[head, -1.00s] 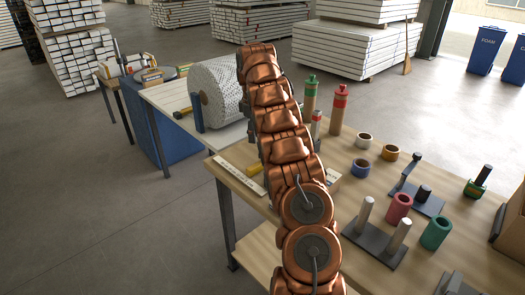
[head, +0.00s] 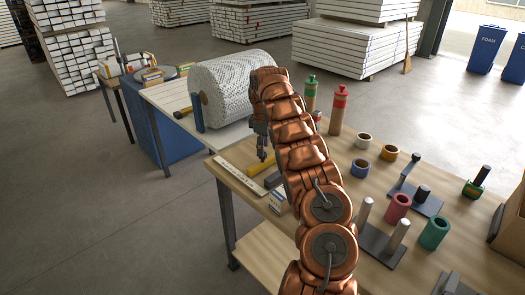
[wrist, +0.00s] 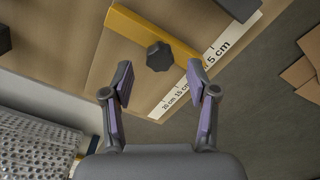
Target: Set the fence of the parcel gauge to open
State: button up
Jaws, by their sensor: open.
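The parcel gauge has a white printed scale (head: 240,179) along the front left edge of the workbench; the scale (wrist: 196,75) also shows in the wrist view. Its yellow fence (head: 262,164) lies partly behind my arm in the head view. In the wrist view the fence (wrist: 150,31) is a flat yellow bar reaching to the scale, with a dark faceted knob (wrist: 159,56) beside it. My gripper (head: 262,158) points down above the gauge. In the wrist view my gripper (wrist: 159,76) is open and empty, with the knob ahead between its fingertips, apparently not touching.
A small white and blue box (head: 277,202) stands near the bench's front edge. A large wrapped roll (head: 233,88) is on the table behind. Red and green bottles (head: 339,110), rings and a dark two-post stand (head: 382,245) are right of my arm.

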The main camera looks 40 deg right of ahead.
aim_at(263, 161)
jog(key=shift+f+p, duration=0.3)
jog(key=shift+f, duration=1)
grip_shut()
